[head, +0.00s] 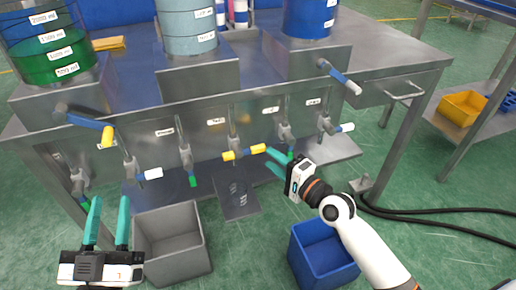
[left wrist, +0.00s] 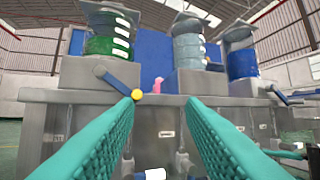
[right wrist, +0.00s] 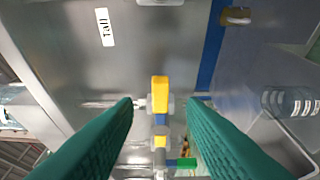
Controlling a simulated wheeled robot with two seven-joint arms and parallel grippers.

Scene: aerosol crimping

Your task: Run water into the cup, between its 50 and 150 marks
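The clear cup (head: 237,190) stands on a dark plate (head: 238,208) below the row of taps; its marks and any water in it are too small to tell. A tap with a yellow handle (head: 243,153) is above it, near a "Tall" label (right wrist: 104,27). My right gripper (head: 271,159) is open and empty, just right of this handle. In the right wrist view the yellow handle (right wrist: 160,90) shows between the spread fingers, apart from both. My left gripper (head: 108,212) is open and empty at the front left, away from the cup.
A grey bin (head: 204,250) stands front left and a blue bin (head: 318,250) front right. Other taps line the steel bench, one with a white handle (head: 153,174). Labelled tanks, one with green liquid (head: 55,66), stand above. Black hoses (head: 450,213) lie on the right floor.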

